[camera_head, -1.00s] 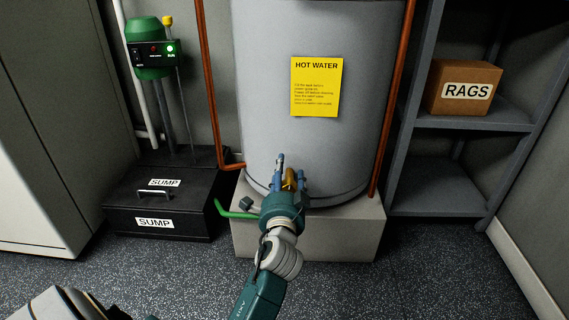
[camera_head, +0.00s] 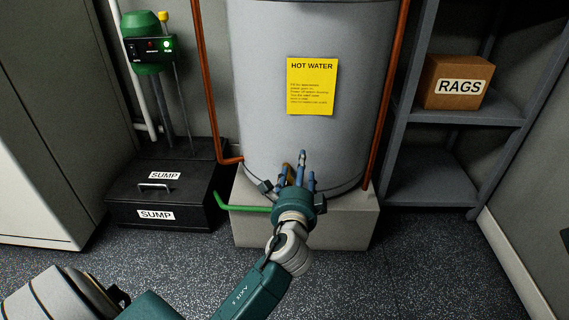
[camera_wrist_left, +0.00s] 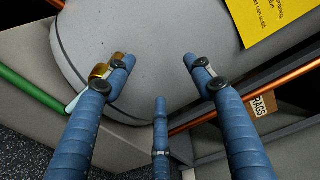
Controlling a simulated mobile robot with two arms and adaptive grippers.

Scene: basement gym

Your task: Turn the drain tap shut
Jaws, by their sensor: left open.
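The grey hot water tank (camera_head: 310,125) carries the drain tap low on its front. The tap's brass (camera_head: 288,170) shows partly behind my fingers in the head view. In the left wrist view, brass parts of the tap (camera_wrist_left: 98,71) lie behind and beside the tip of the left-hand blue finger, which hides much of the tap. I cannot tell whether they touch, or how the handle is turned. My left gripper (camera_head: 298,170) is open in front of the tank's lower edge, its fingers (camera_wrist_left: 158,72) spread with nothing seen between them. My right gripper is not in view.
A green hose (camera_head: 245,208) runs left from the tap area. The tank stands on a pale plinth (camera_head: 350,228). Copper pipes (camera_head: 389,95) flank it. A black sump box (camera_head: 185,190) is at left, a shelf with a rags box (camera_head: 440,72) at right. The floor in front is mostly clear.

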